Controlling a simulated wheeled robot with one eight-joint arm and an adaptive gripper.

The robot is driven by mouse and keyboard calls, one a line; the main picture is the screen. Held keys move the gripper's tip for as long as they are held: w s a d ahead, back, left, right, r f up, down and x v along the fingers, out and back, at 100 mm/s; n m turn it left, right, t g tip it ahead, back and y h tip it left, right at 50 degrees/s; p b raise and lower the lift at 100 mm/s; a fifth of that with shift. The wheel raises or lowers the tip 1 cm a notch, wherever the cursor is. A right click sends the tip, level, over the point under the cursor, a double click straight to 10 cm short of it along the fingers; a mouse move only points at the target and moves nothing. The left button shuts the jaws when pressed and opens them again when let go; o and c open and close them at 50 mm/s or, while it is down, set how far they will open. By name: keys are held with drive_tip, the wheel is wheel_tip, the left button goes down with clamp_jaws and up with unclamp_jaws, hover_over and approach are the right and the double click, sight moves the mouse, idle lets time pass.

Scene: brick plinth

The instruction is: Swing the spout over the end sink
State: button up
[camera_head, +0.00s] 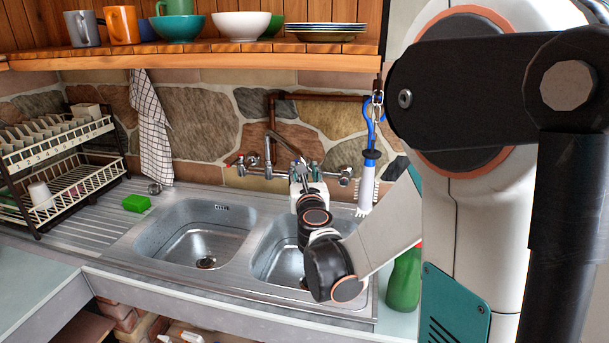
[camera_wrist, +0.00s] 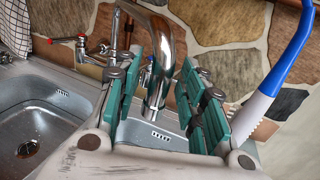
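The chrome spout (camera_head: 283,140) rises from the wall tap and curves forward toward my gripper (camera_head: 307,174). In the wrist view the curved spout (camera_wrist: 166,50) comes down between the two teal fingers of my gripper (camera_wrist: 165,95). The fingers are apart, with visible gaps on both sides of the spout. The left basin (camera_head: 178,240) is clear below, with its drain showing. The right basin (camera_head: 264,262) lies under my gripper and is partly hidden by my arm. The spout's outlet is hidden in the head view.
A blue-handled white brush (camera_head: 368,185) hangs just right of my gripper. A green bottle (camera_head: 403,280) stands at the right. A green sponge (camera_head: 136,203), dish rack (camera_head: 62,165) and checked towel (camera_head: 152,130) are at the left. A shelf (camera_head: 200,60) of crockery runs above.

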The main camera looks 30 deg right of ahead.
drive_tip(key=v, duration=1.2)
drive_tip(key=shift+s, duration=0.1)
drive_tip(key=s+a+f+m+g+y, duration=0.3)
drive_tip(key=s+a+m, duration=0.3)
drive_tip(key=m, duration=0.9)
drive_tip(key=s+a+f+m+g+y, duration=0.3)
drive_tip(key=s+a+m+g, duration=0.3)
drive_tip(key=s+m, duration=0.5)
drive_tip(key=a+m+y, duration=0.1)
drive_tip(key=m, duration=0.4)
drive_tip(key=shift+s+a+f+y, duration=0.2)
drive_tip(key=shift+s+a+y, duration=0.05)
drive_tip(key=shift+s+y, duration=0.05)
